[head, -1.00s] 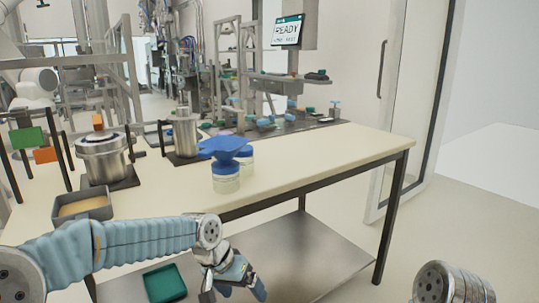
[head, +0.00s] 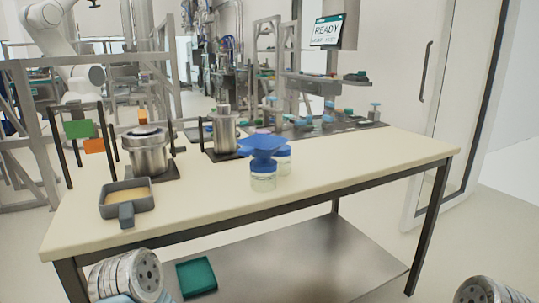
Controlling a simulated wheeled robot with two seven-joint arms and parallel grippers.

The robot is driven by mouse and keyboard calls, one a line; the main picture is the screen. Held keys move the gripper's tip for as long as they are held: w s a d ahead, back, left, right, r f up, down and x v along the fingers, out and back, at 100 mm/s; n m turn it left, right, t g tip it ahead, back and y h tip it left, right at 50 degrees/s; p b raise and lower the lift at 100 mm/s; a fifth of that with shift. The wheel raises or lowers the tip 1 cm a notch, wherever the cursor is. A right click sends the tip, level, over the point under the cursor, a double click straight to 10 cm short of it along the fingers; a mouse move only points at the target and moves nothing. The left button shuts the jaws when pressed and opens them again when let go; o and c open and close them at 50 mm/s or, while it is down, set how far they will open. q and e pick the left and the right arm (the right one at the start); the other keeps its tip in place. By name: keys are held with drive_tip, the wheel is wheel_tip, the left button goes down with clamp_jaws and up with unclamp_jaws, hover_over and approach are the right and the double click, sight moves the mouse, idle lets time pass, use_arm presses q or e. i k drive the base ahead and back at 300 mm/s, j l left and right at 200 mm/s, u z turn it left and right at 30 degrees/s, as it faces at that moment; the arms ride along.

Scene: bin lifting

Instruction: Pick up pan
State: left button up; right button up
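A square grey pan (head: 113,207) with a tan content sits on the table near its front left corner. Its short grey handle (head: 126,214) points toward the front edge. My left arm shows at the bottom left, below the table's front edge, as a silver joint; its gripper is out of the picture. Only a silver part of my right arm shows at the bottom right corner; its gripper is also out of the picture. Nothing touches the pan.
A metal pot (head: 147,157) stands on a dark base behind the pan, with another pot (head: 224,132) to its right. Jars with blue lids (head: 264,180) stand mid-table. A green tray (head: 196,277) lies on the lower shelf (head: 330,262). The table's right half (head: 375,165) is largely clear.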

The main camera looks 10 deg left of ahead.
sight(127, 203)
drive_tip(key=u, duration=1.25)
